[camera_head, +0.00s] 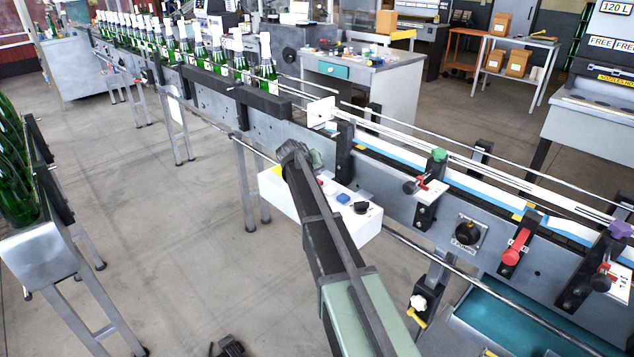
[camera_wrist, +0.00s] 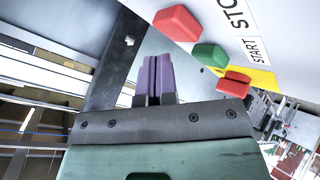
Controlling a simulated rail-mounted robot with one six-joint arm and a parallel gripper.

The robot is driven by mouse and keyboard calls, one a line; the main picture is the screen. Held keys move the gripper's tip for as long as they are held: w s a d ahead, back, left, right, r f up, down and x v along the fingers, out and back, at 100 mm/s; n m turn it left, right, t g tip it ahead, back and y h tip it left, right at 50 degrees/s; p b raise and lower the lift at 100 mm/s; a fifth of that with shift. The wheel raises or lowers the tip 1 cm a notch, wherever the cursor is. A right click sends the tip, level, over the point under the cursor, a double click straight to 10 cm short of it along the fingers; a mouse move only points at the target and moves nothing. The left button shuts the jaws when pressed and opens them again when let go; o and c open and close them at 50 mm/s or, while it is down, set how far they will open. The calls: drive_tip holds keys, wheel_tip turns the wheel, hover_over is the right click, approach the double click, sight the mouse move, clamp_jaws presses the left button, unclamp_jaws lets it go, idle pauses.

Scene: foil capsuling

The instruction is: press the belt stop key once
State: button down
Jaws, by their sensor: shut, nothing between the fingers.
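The white control box (camera_head: 335,207) hangs on the near side of the conveyor in the head view; my arm covers its left part. In the wrist view, the box face (camera_wrist: 205,12) carries a red key (camera_wrist: 177,22) by a partly cut-off label beginning "STO". A green key (camera_wrist: 210,57) sits by the label "START". Another red key (camera_wrist: 234,83) is at the yellow patch. My gripper (camera_wrist: 153,77) is shut and empty, its purple fingers together. In the head view my arm hides the fingertips.
The conveyor (camera_head: 210,95) carries a row of green bottles (camera_head: 215,52) at the back left. A blue button (camera_head: 343,198) and a black knob (camera_head: 361,208) stand on the box's right part. Clamps and rails line the conveyor's right side. Open floor (camera_head: 160,240) lies left.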

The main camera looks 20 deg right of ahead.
drive_tip(key=shift+f+b, duration=0.4)
drive_tip(key=shift+f+b, duration=0.55)
idle(0.6)
drive_tip(key=shift+r, duration=0.1)
drive_tip(key=shift+r+p, duration=0.9)
drive_tip(key=shift+p, duration=0.05)
wheel_tip(320, 180, up, 5)
drive_tip(key=p, duration=0.5)
drive_tip(key=shift+r, duration=0.1)
idle(0.5)
